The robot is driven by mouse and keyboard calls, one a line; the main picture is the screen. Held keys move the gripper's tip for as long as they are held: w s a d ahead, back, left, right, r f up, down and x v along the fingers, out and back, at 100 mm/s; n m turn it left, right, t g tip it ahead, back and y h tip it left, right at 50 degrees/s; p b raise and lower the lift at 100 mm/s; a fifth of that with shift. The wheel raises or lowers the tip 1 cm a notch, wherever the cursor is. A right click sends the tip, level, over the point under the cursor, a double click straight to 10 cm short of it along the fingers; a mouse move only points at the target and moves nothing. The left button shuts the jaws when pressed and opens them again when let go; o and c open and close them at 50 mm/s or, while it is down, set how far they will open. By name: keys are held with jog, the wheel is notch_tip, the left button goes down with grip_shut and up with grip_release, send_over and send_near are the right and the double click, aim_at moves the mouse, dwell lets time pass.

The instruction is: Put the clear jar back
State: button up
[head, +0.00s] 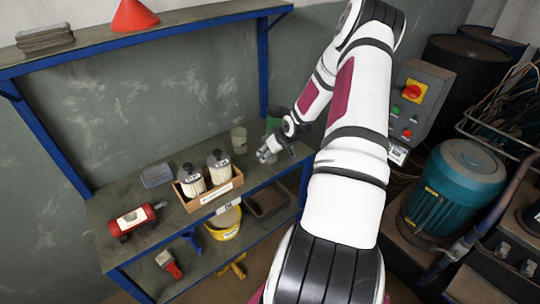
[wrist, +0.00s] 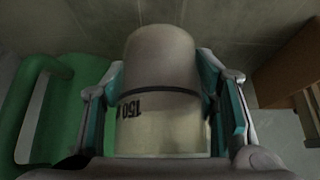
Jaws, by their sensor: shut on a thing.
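The clear jar (wrist: 162,60) is a see-through cylinder with a pale lower part, a dark band and "150" markings. In the wrist view it fills the space between the two fingers of my gripper (wrist: 162,95), which is shut on its sides. In the head view my gripper (head: 267,154) is low over the right part of the workbench top (head: 160,187). A pale clear jar (head: 239,140) shows just left of the fingers there. The contact is too small to make out in that view, and I cannot tell whether the jar's base touches the bench.
A green container (head: 273,118) stands close behind my gripper and shows at left in the wrist view (wrist: 62,110). A wooden box (head: 212,197) with two black-topped cylinders is to the left. A red tank (head: 132,220) lies farther left. A grey wall is close behind.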

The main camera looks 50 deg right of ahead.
jog(key=shift+f, duration=0.8)
jog(key=shift+f, duration=0.15)
jog(key=o, duration=1.4)
jog(key=p+v, duration=0.2)
jog(key=v, duration=1)
jog(key=a+r+n+g+h, duration=0.2)
jog(key=a+r+g, duration=0.1)
jog(key=a+r, duration=1.85)
jog(key=s+a+r+y, duration=0.1)
jog(key=s+a+r, duration=0.2)
jog(key=s+a, duration=0.2)
jog(key=s+a+r+t+y, duration=0.1)
jog(key=s+a+r, duration=0.3)
jog(key=a, duration=0.3)
jog(key=s+a+r+y, duration=0.1)
jog(key=s+a+r, duration=0.3)
jog(key=s+a, duration=0.2)
jog(key=shift+s+a+r+n+t, duration=0.15)
jog(key=shift+s+r+n+t, duration=0.05)
jog(key=shift+n+t, duration=0.1)
